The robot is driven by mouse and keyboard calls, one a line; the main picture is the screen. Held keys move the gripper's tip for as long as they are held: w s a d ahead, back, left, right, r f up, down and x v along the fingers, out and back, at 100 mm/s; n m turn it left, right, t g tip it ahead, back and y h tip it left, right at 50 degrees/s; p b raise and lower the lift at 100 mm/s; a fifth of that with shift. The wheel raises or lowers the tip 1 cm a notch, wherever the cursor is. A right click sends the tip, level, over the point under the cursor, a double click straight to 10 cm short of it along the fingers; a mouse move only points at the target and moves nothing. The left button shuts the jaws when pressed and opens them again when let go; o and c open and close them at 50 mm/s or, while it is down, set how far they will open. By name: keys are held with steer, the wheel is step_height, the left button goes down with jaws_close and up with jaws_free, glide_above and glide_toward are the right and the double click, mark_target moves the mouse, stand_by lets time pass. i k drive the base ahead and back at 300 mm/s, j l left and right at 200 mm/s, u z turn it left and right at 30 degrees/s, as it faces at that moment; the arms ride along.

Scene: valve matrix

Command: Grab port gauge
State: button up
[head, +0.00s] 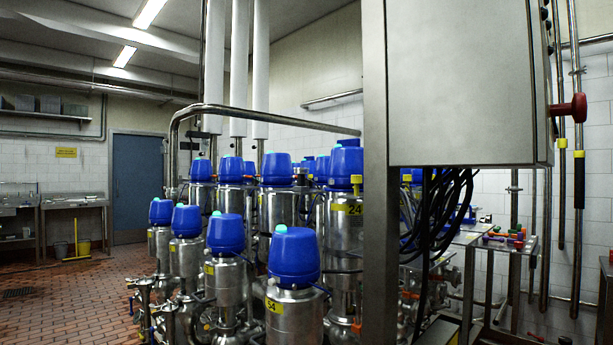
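I cannot pick out a port gauge for certain in the head view. Small coloured items (508,237), red, orange and purple, lie on a metal table (470,236) at the right; they are too small to tell apart. My gripper is not in view.
Steel valves with blue caps (294,257) crowd the middle. A steel post (379,200) and grey cabinet (460,80) with a red knob (575,108) stand close at right, with black cables (432,210) below. Tiled floor (70,300) is mostly open at left, towards a blue door (137,185).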

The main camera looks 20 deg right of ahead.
mark_target(301, 171)
steer(key=i+j+z, duration=0.25)
steer(key=j, duration=0.35)
steer(key=i+j+z, duration=0.1)
steer(key=i+j, duration=0.2)
steer(key=i+j+z, duration=0.1)
steer(key=j, duration=0.25)
steer(key=i+j+z, duration=0.15)
steer(key=i+j, duration=0.05)
steer(key=j, duration=0.1)
